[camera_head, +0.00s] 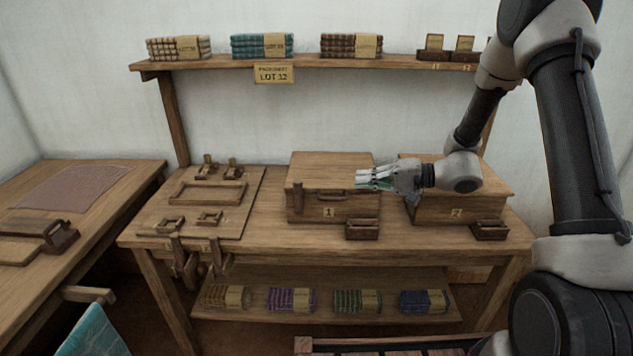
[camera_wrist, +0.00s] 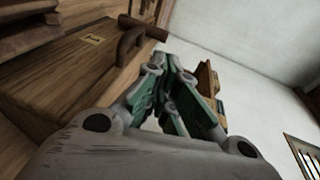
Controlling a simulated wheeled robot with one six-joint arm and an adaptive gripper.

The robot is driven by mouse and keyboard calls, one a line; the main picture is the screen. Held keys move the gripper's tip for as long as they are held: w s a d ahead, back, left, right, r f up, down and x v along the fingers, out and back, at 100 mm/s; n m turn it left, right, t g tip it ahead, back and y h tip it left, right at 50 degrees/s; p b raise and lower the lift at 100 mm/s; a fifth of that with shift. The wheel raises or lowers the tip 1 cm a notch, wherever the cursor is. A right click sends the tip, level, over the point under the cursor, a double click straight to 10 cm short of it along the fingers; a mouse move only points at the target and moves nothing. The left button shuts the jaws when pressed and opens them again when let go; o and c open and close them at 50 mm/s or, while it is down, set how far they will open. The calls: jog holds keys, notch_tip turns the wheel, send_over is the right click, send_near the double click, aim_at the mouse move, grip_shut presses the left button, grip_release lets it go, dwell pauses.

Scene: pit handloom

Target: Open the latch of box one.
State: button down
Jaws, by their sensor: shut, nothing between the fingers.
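Box one (camera_head: 343,211), a wooden chest with a "1" label, stands on the middle of the table with its lid down. A dark upright bar, seemingly its latch (camera_head: 298,200), is at the left of its front; it also shows in the wrist view (camera_wrist: 143,27). My gripper (camera_head: 360,180) is shut and empty at the right part of box one, near lid height, pointing left. Its green-padded fingers (camera_wrist: 172,68) appear apart from the latch; contact with the box is unclear.
Box two (camera_head: 455,210) stands to the right, partly behind my arm. Small wooden holders (camera_head: 362,230) sit before the boxes. A board with fixtures (camera_head: 240,205) lies to the left. A shelf (camera_head: 300,62) with cloth bundles runs above. Bare tabletop lies left of box one.

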send_near(299, 199)
jog(key=w+a+r, duration=0.3)
jog(key=w+a, duration=0.1)
jog(key=a, duration=0.1)
jog(key=shift+a+f, duration=0.15)
jog(key=shift+a, duration=0.1)
jog(key=shift+a, duration=0.15)
